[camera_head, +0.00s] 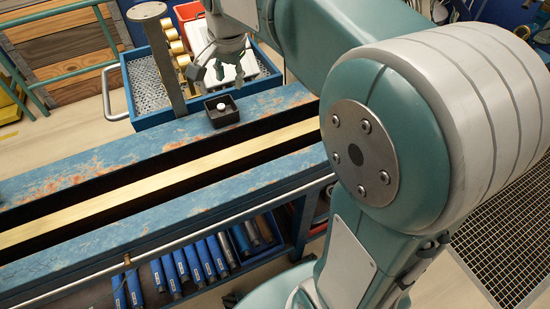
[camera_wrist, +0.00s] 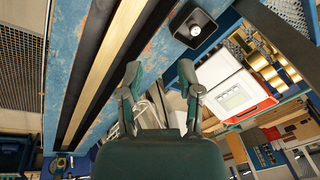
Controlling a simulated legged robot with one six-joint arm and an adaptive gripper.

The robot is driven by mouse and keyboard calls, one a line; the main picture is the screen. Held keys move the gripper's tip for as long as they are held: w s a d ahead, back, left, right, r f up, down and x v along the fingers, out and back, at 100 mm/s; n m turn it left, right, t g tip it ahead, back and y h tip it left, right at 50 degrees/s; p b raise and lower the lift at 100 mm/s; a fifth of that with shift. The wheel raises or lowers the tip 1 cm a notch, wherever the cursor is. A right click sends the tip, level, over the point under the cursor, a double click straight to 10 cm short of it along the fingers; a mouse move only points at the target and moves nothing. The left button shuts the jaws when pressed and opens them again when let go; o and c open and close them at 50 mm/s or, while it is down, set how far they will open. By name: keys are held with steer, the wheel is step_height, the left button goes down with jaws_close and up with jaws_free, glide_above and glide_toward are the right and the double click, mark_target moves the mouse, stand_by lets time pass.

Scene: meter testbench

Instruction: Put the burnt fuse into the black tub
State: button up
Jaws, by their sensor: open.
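The small square black tub (camera_head: 230,121) stands on the blue bench rail; it also shows in the wrist view (camera_wrist: 208,21). A small pale, rounded object (camera_head: 221,107) is inside the tub and shows in the wrist view (camera_wrist: 195,29) too. It may be the burnt fuse, but it is too small to be sure. My gripper (camera_head: 222,84) is open, with nothing visible between its fingers. It is above and just behind the tub in the head view. In the wrist view my gripper (camera_wrist: 160,72) has its fingers spread, with the tub up and to the right.
A blue tray (camera_head: 149,121) with brass parts and white boxes lies behind the rail, beside a grey post (camera_head: 170,65). A brass strip (camera_head: 150,184) runs along the bench. Several blue cylinders (camera_head: 205,258) lie on the shelf below. The rail left of the tub is clear.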

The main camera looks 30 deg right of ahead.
steer(key=s+f+n+t, duration=0.3)
steer(key=s+n, duration=0.7)
steer(key=s, duration=1.1)
steer(key=shift+s+f, duration=0.15)
steer(key=shift+f, duration=0.35)
